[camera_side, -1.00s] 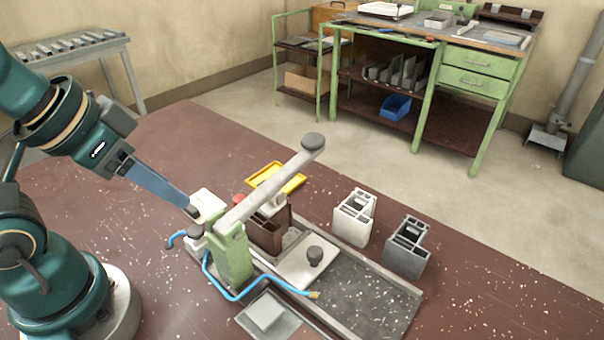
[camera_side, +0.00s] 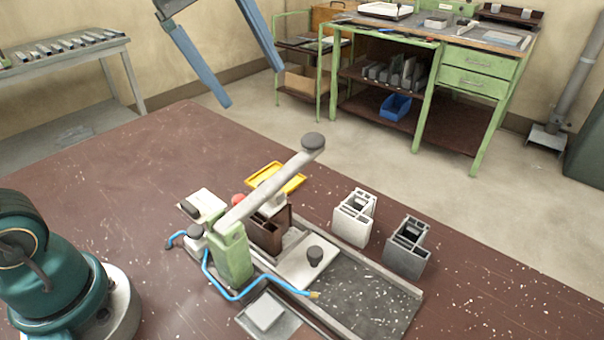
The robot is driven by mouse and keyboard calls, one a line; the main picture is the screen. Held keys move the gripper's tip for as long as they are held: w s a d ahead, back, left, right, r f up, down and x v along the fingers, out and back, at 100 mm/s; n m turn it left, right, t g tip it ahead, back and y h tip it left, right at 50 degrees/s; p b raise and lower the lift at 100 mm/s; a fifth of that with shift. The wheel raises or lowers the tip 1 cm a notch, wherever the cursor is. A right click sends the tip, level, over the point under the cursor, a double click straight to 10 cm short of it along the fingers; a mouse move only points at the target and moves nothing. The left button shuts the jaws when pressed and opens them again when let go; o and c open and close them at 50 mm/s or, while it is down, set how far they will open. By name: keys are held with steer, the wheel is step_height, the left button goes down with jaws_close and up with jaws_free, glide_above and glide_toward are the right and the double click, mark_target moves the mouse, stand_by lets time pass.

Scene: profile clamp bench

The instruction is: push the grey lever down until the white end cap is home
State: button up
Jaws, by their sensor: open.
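The grey lever (camera_side: 270,187) slants up to the right from the green clamp post (camera_side: 233,258) and ends in a dark round knob (camera_side: 313,141). A white piece that looks like the end cap (camera_side: 272,205) is at the top of the brown profile (camera_side: 268,236), under the lever. The lever partly hides it, so I cannot tell how it sits on the profile. My gripper (camera_side: 254,87) is high above the table, behind and above the lever. Its two blue fingers are wide apart, empty and touching nothing.
A white block (camera_side: 206,203) with a dark piece and a red knob (camera_side: 239,200) are beside the lever's base. A blue hose (camera_side: 240,295) loops around the post. White (camera_side: 354,220) and grey (camera_side: 407,250) profiles stand to the right, a yellow tray (camera_side: 290,180) behind.

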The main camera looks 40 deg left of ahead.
steer(key=w+f+n+g+h, duration=0.1)
steer(key=w+f+n, duration=0.15)
steer(key=w, duration=0.35)
steer(key=n+g, duration=0.1)
glide_above(312, 138)
steer(key=a, duration=0.3)
step_height(312, 138, down, 5)
steer(key=shift+h, duration=0.3)
steer(key=shift+s+x, duration=0.2)
steer(key=shift+x, duration=0.6)
steer(key=shift+s+x, duration=0.15)
steer(key=shift+x, duration=0.65)
steer(key=shift+s+x, duration=0.2)
steer(key=shift+x, duration=0.6)
steer(key=shift+d, duration=0.1)
jaws_close()
